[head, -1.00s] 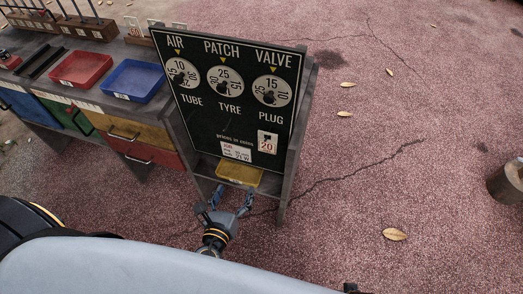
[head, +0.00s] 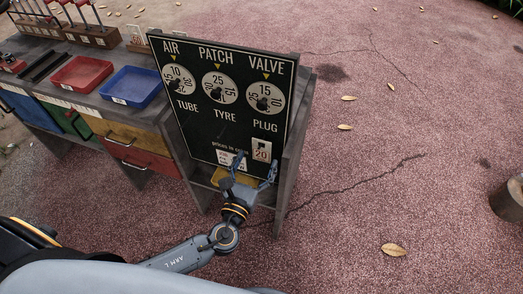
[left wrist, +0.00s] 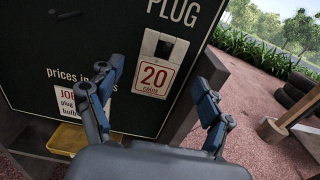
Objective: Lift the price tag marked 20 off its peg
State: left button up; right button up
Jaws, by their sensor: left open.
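The price tag marked 20 (head: 261,150) hangs on its peg at the lower right of the black price board (head: 201,128). In the left wrist view the tag (left wrist: 156,72) is white with red figures, and a dark peg (left wrist: 164,47) shows in its upper cutout. My left gripper (head: 254,168) is open and empty, just in front of the board and a little below the tag. In the left wrist view its fingers (left wrist: 155,88) stand apart to either side of the tag, with no contact visible. My right gripper is not in view.
A yellow tray (left wrist: 66,138) sits on the shelf below the board. A small job card (left wrist: 70,101) is left of the tag. Red (head: 83,73) and blue (head: 132,86) trays stand on the bench to the left.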

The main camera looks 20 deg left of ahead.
aim_at(261, 150)
pick_arm(q)
jog(key=w, duration=0.3)
jog(key=shift+w, duration=0.2)
jog(key=shift+c, duration=0.2)
jog(key=c, duration=0.9)
jog(key=shift+r, duration=0.1)
